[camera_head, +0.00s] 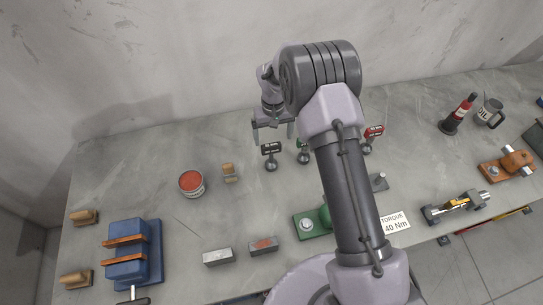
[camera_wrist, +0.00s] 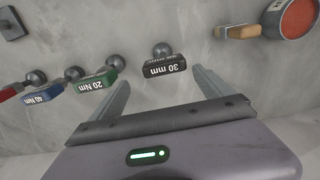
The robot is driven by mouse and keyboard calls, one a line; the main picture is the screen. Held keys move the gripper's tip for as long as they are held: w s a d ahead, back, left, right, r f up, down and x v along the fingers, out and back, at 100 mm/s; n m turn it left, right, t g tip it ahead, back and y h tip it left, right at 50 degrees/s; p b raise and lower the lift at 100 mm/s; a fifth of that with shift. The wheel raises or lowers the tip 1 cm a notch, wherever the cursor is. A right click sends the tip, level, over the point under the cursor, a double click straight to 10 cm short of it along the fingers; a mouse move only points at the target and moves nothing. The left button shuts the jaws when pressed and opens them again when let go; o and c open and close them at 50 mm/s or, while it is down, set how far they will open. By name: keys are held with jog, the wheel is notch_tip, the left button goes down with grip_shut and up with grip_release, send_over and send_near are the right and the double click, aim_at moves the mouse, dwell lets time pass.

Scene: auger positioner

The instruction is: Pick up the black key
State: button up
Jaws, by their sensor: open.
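In the head view the black key (camera_head: 270,149) stands on the bench just below my gripper (camera_head: 272,126). In the wrist view my gripper (camera_wrist: 162,78) is open and empty, with one finger on each side of the key. I cannot tell the exact gap between fingertips and key.
A green key (camera_wrist: 96,83) marked "20 Nm", a blue key (camera_wrist: 43,95) marked "40 Nm" and a red key (camera_wrist: 8,92) stand to the left in the wrist view. A red-topped can (camera_head: 191,183) and a small wooden-handled brush (camera_head: 229,172) are nearby. A wall rises behind.

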aim_at(271, 145)
jog(key=f, duration=0.3)
jog(key=s+f, duration=0.1)
jog(key=f, duration=0.1)
jog(key=shift+s+a+f, duration=0.1)
jog(key=shift+a, duration=0.25)
jog(key=shift+f, duration=0.15)
jog(key=c, duration=1.5)
jog(key=shift+r, duration=0.2)
jog(key=shift+c, duration=0.6)
